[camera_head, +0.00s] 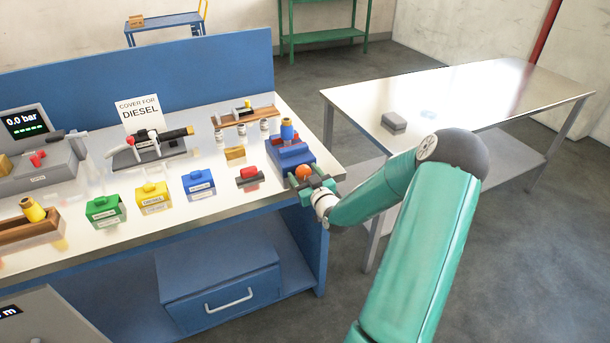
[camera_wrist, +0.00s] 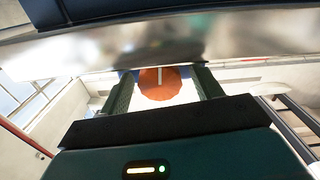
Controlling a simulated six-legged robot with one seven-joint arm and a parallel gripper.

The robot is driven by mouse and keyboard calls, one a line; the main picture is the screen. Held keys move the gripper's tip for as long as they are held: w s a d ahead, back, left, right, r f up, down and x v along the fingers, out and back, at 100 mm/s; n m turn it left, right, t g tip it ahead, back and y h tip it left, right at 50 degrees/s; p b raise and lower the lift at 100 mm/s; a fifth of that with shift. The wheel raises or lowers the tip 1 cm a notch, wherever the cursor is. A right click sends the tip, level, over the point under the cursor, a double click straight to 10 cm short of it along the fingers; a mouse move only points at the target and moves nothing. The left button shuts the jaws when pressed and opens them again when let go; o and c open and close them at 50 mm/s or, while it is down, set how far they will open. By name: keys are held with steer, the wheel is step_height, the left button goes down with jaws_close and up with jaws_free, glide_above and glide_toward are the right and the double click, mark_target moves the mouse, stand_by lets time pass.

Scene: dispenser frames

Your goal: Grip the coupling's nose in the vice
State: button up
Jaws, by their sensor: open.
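The blue vice (camera_head: 290,153) stands at the right front corner of the workbench. A coupling (camera_head: 287,132) with a blue body stands upright at the vice's top; its lower end is hidden between the jaws, and I cannot tell how tightly they hold it. An orange round knob (camera_head: 303,171) is on the vice's near side. My gripper (camera_head: 311,183) is at this knob, beyond the bench edge. In the wrist view the orange knob (camera_wrist: 158,88) lies between my two open fingers, with a visible gap to the right finger. Contact with the left finger is unclear.
Green (camera_head: 105,210), yellow (camera_head: 153,197) and blue (camera_head: 199,184) boxes line the bench front. A red-and-grey part (camera_head: 249,177) lies left of the vice. A rack (camera_head: 247,115) stands behind. A metal table (camera_head: 470,88) is to the right, with floor between.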

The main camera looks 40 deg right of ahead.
steer(key=shift+c, duration=0.4)
steer(key=c, duration=0.9)
steer(key=shift+m, duration=2.3)
steer(key=o, duration=1)
steer(key=shift+s, duration=0.15)
steer(key=v, duration=1.3)
steer(key=shift+s+a, duration=0.15)
steer(key=shift+s, duration=0.1)
